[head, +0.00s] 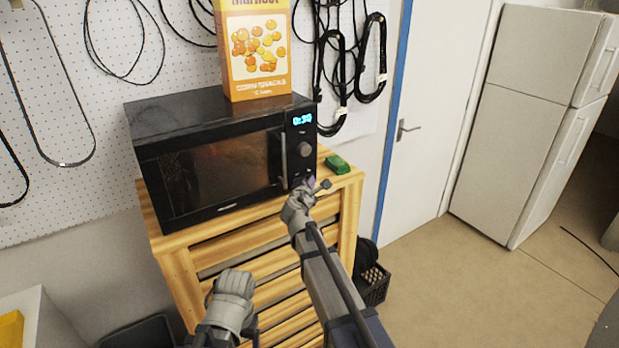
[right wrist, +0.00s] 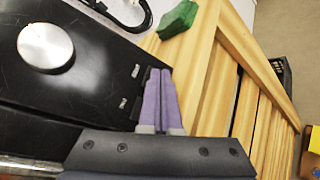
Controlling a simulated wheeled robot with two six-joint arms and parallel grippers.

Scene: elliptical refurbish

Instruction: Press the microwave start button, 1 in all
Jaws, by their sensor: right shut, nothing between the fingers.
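The black microwave (head: 222,165) stands on a slatted wooden cabinet, its door closed and its display (head: 302,119) lit blue, seeming to read 0:30. Its silver knob (right wrist: 45,47) and two small pale buttons (right wrist: 136,71) (right wrist: 123,103) show in the right wrist view. My right gripper (head: 317,186) is at the lower right corner of the microwave's control panel. Its purple fingers (right wrist: 159,82) are shut and empty, beside the small buttons; I cannot tell whether they touch the panel. My left gripper (head: 232,288) is low in front of the cabinet; its fingers are not clear.
A green object (head: 337,164) lies on the wooden cabinet top (head: 346,178), right of the microwave. Cables hang on the pegboard behind. A dark crate (head: 374,284) is on the floor to the right. Open floor lies further right.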

